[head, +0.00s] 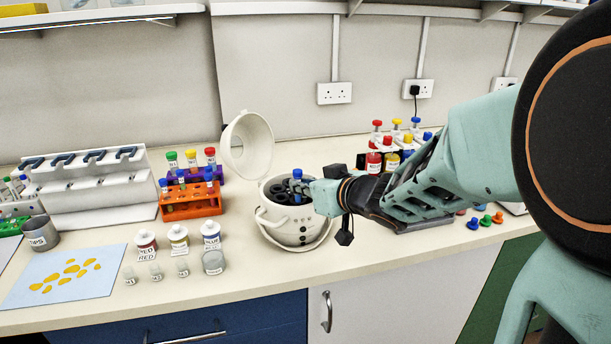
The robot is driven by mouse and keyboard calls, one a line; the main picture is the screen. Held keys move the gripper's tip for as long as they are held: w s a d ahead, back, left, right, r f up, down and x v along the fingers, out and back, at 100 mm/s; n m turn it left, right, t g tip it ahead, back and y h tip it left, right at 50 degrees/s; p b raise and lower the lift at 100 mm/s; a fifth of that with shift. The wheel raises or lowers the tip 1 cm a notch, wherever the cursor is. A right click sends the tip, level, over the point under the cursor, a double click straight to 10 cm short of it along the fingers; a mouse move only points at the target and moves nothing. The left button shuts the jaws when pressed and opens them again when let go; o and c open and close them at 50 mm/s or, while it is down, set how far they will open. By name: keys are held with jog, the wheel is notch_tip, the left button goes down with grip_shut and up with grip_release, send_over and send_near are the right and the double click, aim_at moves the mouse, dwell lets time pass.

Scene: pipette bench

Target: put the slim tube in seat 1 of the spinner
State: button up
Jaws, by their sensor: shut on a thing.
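The spinner (290,230) is a round white machine on the bench with its lid (246,143) raised. Several dark seats show inside its bowl; no seat numbers can be read. My gripper (300,187) reaches in from the right over the bowl. It is shut on the slim tube (297,176), which has a blue cap and looks upright. The tube's lower end is at the bowl, partly hidden by the gripper and the seats, so I cannot tell whether it is inside a seat.
An orange rack (190,208) and a purple rack hold capped tubes left of the spinner. Labelled jars (178,240) and a grey cup (213,263) stand in front of them. A pipette stand (90,180) is further left. Red, yellow and blue bottles (373,163) stand behind my arm.

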jog(key=shift+f, duration=0.2)
jog(key=shift+f+b, duration=1)
jog(key=shift+f, duration=0.05)
jog(key=o, duration=0.8)
jog(key=shift+o, duration=0.2)
jog(key=shift+r, duration=0.1)
notch_tip(320, 180, up, 10)
dwell(0.4)
